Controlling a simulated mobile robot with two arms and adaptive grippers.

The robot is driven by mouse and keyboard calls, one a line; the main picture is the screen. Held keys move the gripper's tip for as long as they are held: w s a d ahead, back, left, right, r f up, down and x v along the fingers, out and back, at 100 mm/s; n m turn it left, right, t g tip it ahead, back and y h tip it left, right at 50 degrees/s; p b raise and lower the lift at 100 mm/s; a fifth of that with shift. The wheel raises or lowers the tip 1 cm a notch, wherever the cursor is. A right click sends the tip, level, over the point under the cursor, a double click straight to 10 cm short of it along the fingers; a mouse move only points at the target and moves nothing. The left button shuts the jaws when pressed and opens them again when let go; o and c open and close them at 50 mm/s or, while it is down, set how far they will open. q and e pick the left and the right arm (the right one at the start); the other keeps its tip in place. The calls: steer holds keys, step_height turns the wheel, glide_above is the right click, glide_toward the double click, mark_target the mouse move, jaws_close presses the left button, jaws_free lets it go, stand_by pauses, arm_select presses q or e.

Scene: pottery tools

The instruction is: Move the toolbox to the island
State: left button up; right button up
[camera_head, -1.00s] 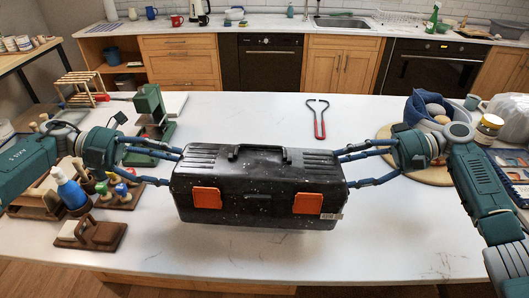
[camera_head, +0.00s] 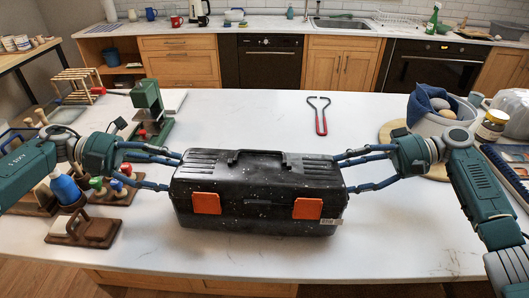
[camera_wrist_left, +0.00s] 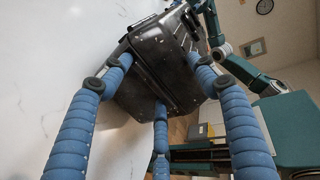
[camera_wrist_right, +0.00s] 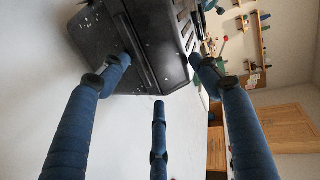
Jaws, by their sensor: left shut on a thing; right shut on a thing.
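The toolbox (camera_head: 258,190) is black and speckled, with two orange latches and a top handle. It is level over the middle of the white island top (camera_head: 400,235), near its front edge. I cannot tell whether its base touches the surface. My left gripper (camera_head: 174,172) is shut on its left end, and my right gripper (camera_head: 342,174) is shut on its right end. The left wrist view shows the fingers around one end of the toolbox (camera_wrist_left: 160,65). The right wrist view shows the fingers at its other end (camera_wrist_right: 150,40).
Red-handled tongs (camera_head: 320,118) lie behind the toolbox. A green press (camera_head: 150,105), small tool bottles in a holder (camera_head: 112,196) and a brown wooden block (camera_head: 84,230) stand at left. A pot with a blue cloth (camera_head: 430,118) and a jar (camera_head: 491,125) stand at right. The front right is clear.

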arm_select(q)
steer(key=shift+d+f, duration=0.3)
steer(key=shift+d, duration=0.2)
arm_select(e)
steer(key=shift+a+f, duration=0.2)
steer(key=shift+a, duration=0.2)
arm_select(q)
steer(key=o, duration=2)
steer(key=shift+c, duration=0.2)
arm_select(e)
steer(key=o, duration=2)
steer(key=shift+c, duration=0.2)
arm_select(q)
steer(key=shift+a+r, duration=0.1)
steer(key=shift+a, duration=0.05)
arm_select(e)
steer(key=shift+d, duration=0.1)
arm_select(q)
steer(key=shift+a, duration=0.15)
arm_select(e)
steer(key=shift+d, duration=0.1)
arm_select(q)
steer(key=v, duration=0.7)
steer(key=shift+a, duration=0.15)
arm_select(e)
steer(key=v, duration=1.2)
